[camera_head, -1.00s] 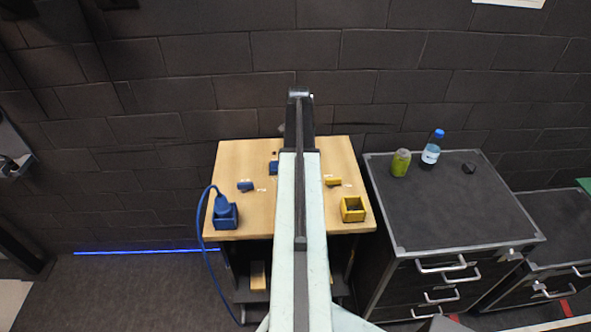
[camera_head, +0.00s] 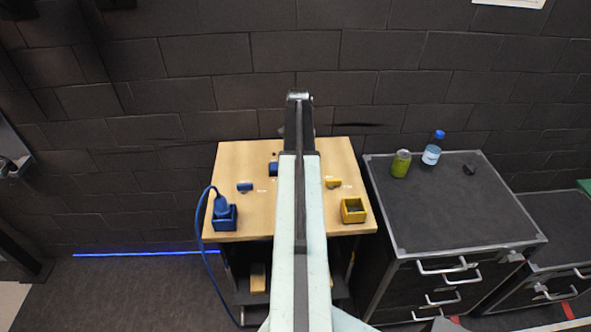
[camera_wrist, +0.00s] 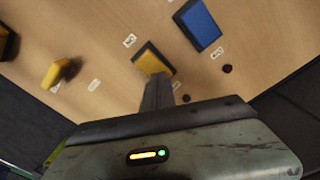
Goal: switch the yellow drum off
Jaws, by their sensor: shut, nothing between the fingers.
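In the wrist view, a yellow-topped block with a dark side (camera_wrist: 152,61) is on the wooden table, right at the tip of my gripper (camera_wrist: 158,82). The gripper is shut and empty; I cannot tell whether it touches the block. Another yellow piece (camera_wrist: 57,73) with a dark part beside it lies further left. A small yellow piece (camera_head: 333,183) shows right of my arm in the head view. I cannot tell for certain which yellow piece is the drum. My arm hides the middle of the table in the head view.
A blue block (camera_wrist: 198,24) is close to the gripper. A yellow open box (camera_head: 353,217) stands at the table's front right, a blue box (camera_head: 224,223) with a cable at front left. Small blue pieces (camera_head: 245,187) sit left of my arm. A dark cabinet (camera_head: 440,215) stands right.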

